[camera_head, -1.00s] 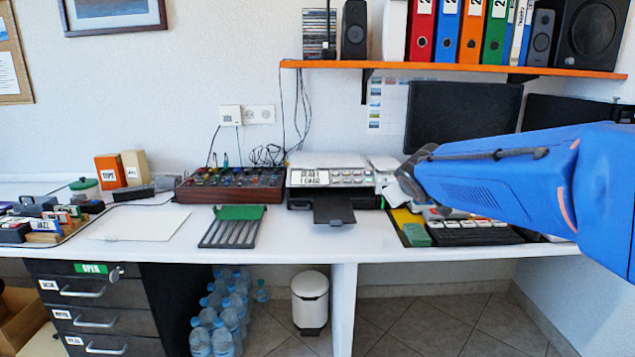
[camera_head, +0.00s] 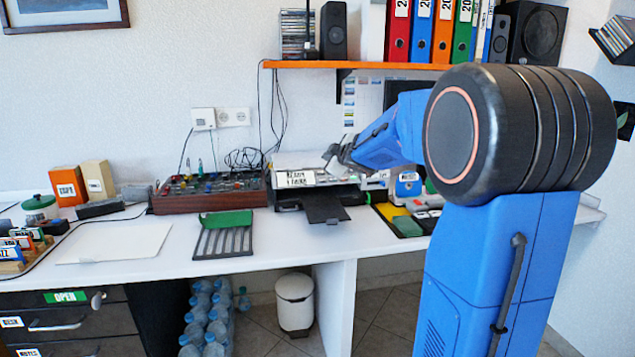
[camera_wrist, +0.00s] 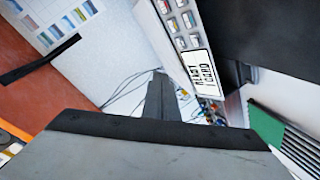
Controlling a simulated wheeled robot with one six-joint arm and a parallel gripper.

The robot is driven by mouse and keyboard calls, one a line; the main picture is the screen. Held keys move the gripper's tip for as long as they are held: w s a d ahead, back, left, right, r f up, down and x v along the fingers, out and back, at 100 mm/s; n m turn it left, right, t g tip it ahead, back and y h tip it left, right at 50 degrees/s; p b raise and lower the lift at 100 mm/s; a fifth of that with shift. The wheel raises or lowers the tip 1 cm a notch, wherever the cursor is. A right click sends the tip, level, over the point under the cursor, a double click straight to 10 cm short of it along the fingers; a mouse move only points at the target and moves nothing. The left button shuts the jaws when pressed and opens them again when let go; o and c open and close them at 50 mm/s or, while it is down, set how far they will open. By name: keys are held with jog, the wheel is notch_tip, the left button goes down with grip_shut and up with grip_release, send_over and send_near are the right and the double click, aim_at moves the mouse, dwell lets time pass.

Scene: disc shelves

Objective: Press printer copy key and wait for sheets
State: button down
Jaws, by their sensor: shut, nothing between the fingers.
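The printer (camera_head: 287,197) stands at the back of the white desk, with a black tray (camera_head: 325,208) jutting from its front. I see no sheet on the tray. Its white lettered display (camera_head: 299,178) faces front. My gripper (camera_head: 334,163) is shut and empty at the right part of the printer's panel, hiding part of the keys. Its dark fingers also show in the wrist view (camera_wrist: 159,88). I cannot tell whether they touch a key.
A mixer-like box (camera_head: 208,193) with knobs stands left of the printer, and a green-topped slotted rack (camera_head: 224,238) lies in front. A white sheet-like board (camera_head: 115,243) lies further left. The orange shelf (camera_head: 360,66) with binders hangs above.

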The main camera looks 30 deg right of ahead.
aim_at(322, 181)
jog(key=shift+w+d+f, duration=0.2)
jog(key=shift+w+f, duration=0.45)
jog(key=shift+f, duration=0.65)
jog(key=shift+w+d+f, duration=0.2)
jog(key=shift+w+f, duration=0.5)
jog(key=shift+f, duration=0.6)
jog(key=shift+w+d+f, duration=0.2)
jog(key=shift+w+f, duration=0.45)
jog(key=shift+f, duration=0.65)
jog(key=shift+f, duration=0.1)
jog(key=shift+w+f, duration=0.2)
jog(key=shift+f, duration=0.05)
jog(key=shift+w+d+f, duration=0.1)
jog(key=shift+w+f, duration=0.05)
jog(key=shift+f, duration=0.2)
jog(key=shift+r, duration=0.1)
dwell(0.6)
jog(key=shift+s+r, duration=0.4)
jog(key=shift+r, duration=0.25)
